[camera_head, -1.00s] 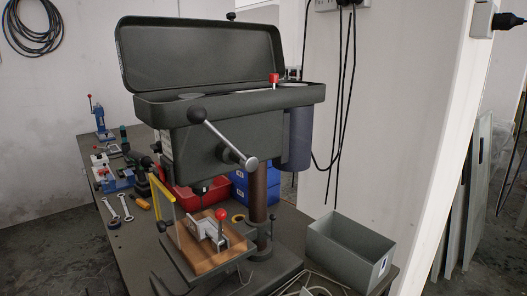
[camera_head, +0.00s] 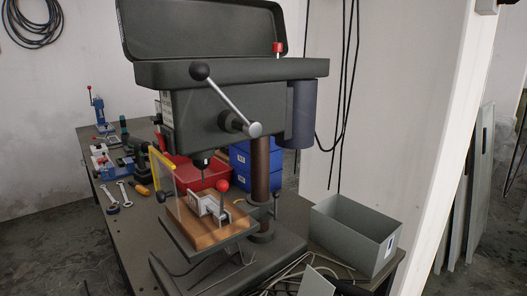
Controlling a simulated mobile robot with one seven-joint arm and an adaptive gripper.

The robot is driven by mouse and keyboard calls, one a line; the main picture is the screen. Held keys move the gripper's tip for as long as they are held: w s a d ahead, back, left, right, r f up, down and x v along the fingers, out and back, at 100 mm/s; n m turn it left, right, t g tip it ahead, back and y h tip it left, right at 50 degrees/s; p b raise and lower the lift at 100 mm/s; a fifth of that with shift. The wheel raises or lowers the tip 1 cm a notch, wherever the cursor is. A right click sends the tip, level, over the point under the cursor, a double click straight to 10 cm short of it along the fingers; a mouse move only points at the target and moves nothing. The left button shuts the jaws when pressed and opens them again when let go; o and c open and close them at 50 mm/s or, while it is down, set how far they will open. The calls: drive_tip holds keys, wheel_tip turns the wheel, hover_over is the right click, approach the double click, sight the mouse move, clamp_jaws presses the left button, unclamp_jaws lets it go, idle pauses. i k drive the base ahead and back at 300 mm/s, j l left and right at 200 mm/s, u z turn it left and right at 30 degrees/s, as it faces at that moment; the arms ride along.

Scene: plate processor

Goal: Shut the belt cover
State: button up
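The belt cover (camera_head: 203,28) is the dark green lid on top of the drill press. It stands open, tilted up at the back of the press head (camera_head: 230,72), with its inner side facing me. A red knob (camera_head: 278,48) sticks up from the top of the head at the right. My gripper is not in view.
The feed lever with a black ball (camera_head: 200,71) juts from the head's front. A grey bin (camera_head: 356,238) stands on the bench at right. Wrenches (camera_head: 117,196) and other tools lie at left.

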sight(149, 30)
drive_tip(key=i+j+z, duration=0.1)
drive_tip(key=j+z, duration=0.25)
drive_tip(key=j, duration=0.3)
drive_tip(key=j+z, duration=0.35)
drive_tip(key=j, duration=0.3)
